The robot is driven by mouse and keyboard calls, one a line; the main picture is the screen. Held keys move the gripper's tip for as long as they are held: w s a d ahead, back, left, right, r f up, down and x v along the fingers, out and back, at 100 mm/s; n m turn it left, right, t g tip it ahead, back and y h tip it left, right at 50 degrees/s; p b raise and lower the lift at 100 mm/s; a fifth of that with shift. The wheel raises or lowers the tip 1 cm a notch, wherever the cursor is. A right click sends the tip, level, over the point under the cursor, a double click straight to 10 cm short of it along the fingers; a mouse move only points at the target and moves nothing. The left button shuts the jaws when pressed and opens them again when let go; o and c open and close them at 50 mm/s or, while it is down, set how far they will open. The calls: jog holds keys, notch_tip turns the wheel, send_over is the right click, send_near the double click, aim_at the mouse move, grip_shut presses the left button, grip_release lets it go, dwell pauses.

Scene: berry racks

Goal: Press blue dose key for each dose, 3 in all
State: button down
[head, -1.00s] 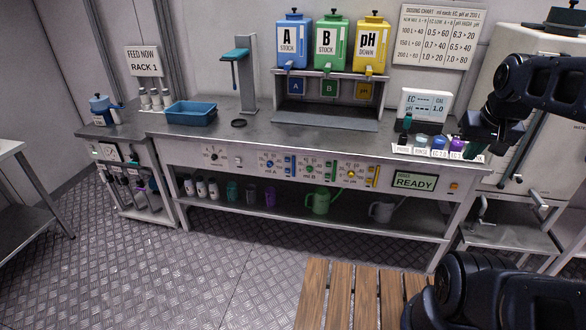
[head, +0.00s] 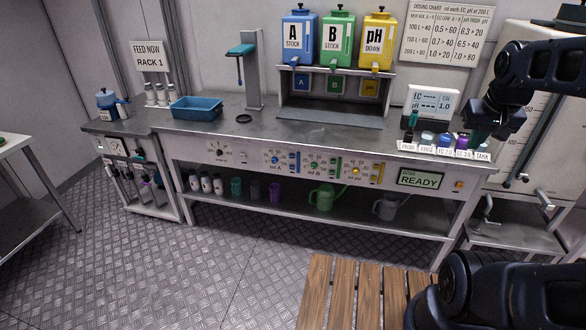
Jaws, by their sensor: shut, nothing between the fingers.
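A blue round control (head: 274,160) and a blue upright bar (head: 294,162) sit side by side on the bench's front panel, under the left part of the dispenser stand. I cannot tell at this size which is the key. A small screen (head: 421,180) at the panel's right reads READY. The blue A stock tank (head: 297,38) stands above. My gripper (head: 476,138) is shut and empty, over the bench's right end, near the small labelled bottles. It is well right of the blue controls and touches none of them.
Green (head: 314,166) and yellow (head: 356,171) controls follow to the right on the panel. A white EC meter (head: 432,103) stands near my gripper. A blue tray (head: 195,108) is at the left. A slatted wooden surface (head: 342,290) lies in front; the floor left of it is clear.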

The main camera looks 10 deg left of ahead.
aim_at(292, 167)
jog(key=w+a+f+n+g+h, duration=0.15)
jog(key=w+a, duration=0.25)
jog(key=w, duration=0.5)
jog(key=w+a+f+n, duration=0.15)
jog(key=w+a, duration=0.25)
jog(key=w, duration=0.5)
jog(key=w+a+f+h, duration=0.1)
jog(key=w+a+f, duration=0.25)
jog(key=w, duration=0.65)
jog(key=w+a+f+n+h, duration=0.1)
jog(key=w+a+f+h, duration=0.1)
jog(key=w+a+f, duration=0.65)
jog(key=w+a+f+n+t+h, duration=0.1)
jog(key=w+a+f+n+t, duration=0.15)
jog(key=a+f, duration=1.05)
jog(key=w+a+f+n+t+h, duration=0.1)
jog(key=w+a+f+n+t, duration=0.15)
jog(key=a+f, duration=1.05)
jog(key=s+a+f+n+t, duration=0.2)
jog(key=s+a+f+n, duration=0.1)
jog(key=a+f, duration=0.8)
jog(key=shift+s+a, duration=0.25)
jog(key=shift+s, duration=0.45)
jog(key=shift+w, duration=0.1)
jog(key=shift+w, duration=4.35)
